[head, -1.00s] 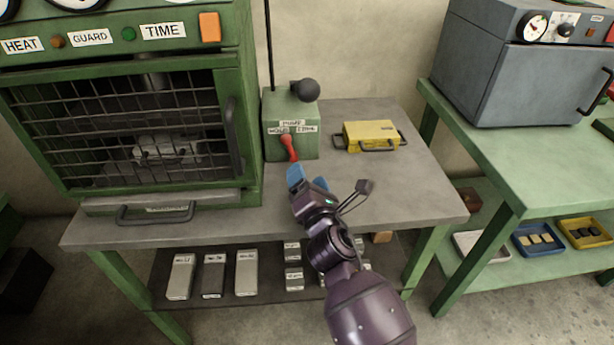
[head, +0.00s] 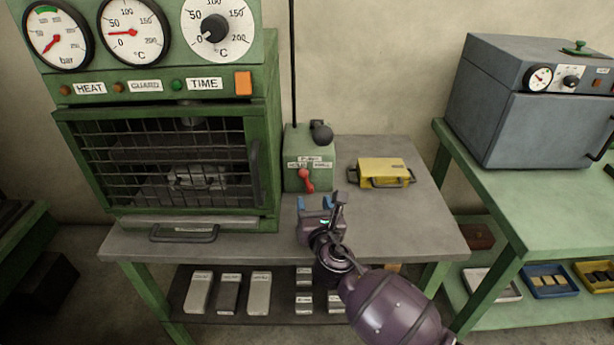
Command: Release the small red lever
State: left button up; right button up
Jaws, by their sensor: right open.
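The small red lever (head: 306,181) is on the front of a green pump box (head: 296,160) that stands on the grey bench beside the press. The lever hangs down, its lower end tilted slightly to the right. Small labels sit above it, too small to read surely. My right gripper (head: 318,203), with blue fingertips, is open and empty just in front of and below the lever, apart from it. My left gripper is out of view.
The green press (head: 265,120) with gauges and a closed mesh guard (head: 165,160) stands left. A yellow box (head: 383,171) lies right of the pump box. A black-knobbed handle (head: 321,133) is above the lever. A grey oven (head: 545,120) stands far right.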

aim_at(304, 176)
jog(key=w+b, duration=0.1)
jog(key=w, duration=0.2)
jog(key=w+a+b, duration=0.1)
jog(key=w, duration=0.2)
jog(key=w+a, duration=0.1)
jog(key=w, duration=0.2)
jog(key=shift+w+f+b, duration=0.15)
jog(key=shift+w+b, duration=0.05)
jog(key=shift+b, duration=0.2)
jog(key=shift+w+a+r, duration=0.1)
jog(key=shift+w+r, duration=0.1)
jog(key=shift+w, duration=0.35)
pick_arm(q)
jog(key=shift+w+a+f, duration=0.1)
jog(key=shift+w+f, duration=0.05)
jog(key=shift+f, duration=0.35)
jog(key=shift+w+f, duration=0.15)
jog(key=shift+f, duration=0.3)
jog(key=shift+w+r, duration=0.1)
